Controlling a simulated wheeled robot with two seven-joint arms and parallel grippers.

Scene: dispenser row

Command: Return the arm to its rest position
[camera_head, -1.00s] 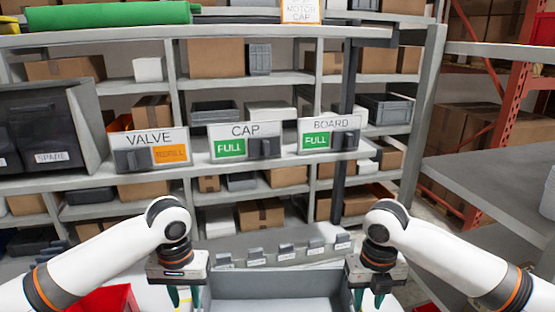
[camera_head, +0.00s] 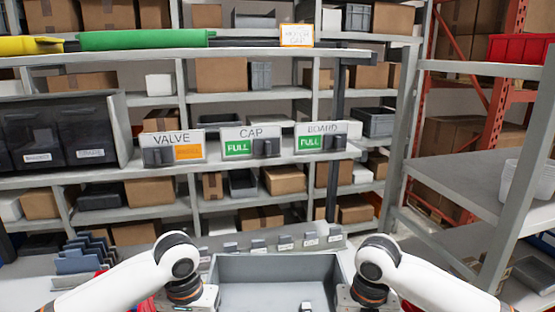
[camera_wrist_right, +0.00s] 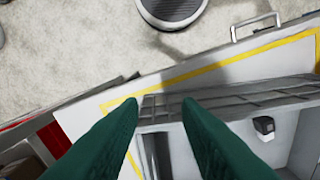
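My left arm comes in from the lower left in the head view. Its gripper body (camera_head: 198,298) is at the bottom edge beside the grey bin (camera_head: 272,264), and its fingers are cut off by the frame. My right gripper body (camera_head: 350,300) is at the bin's right side in the head view. In the right wrist view my right gripper (camera_wrist_right: 160,106) has its two green fingers apart with nothing between them, above the edge of a grey bin. A small dark and white part (camera_wrist_right: 264,126) lies in that bin.
A shelf ahead holds signs VALVE (camera_head: 172,148), CAP (camera_head: 251,142) and BOARD (camera_head: 321,137); VALVE has an orange plate, the others green FULL plates. Dark bins (camera_head: 60,138) stand at left. A grey shelf rack (camera_head: 455,184) stands close at right. A yellow line (camera_wrist_right: 230,66) borders the work surface.

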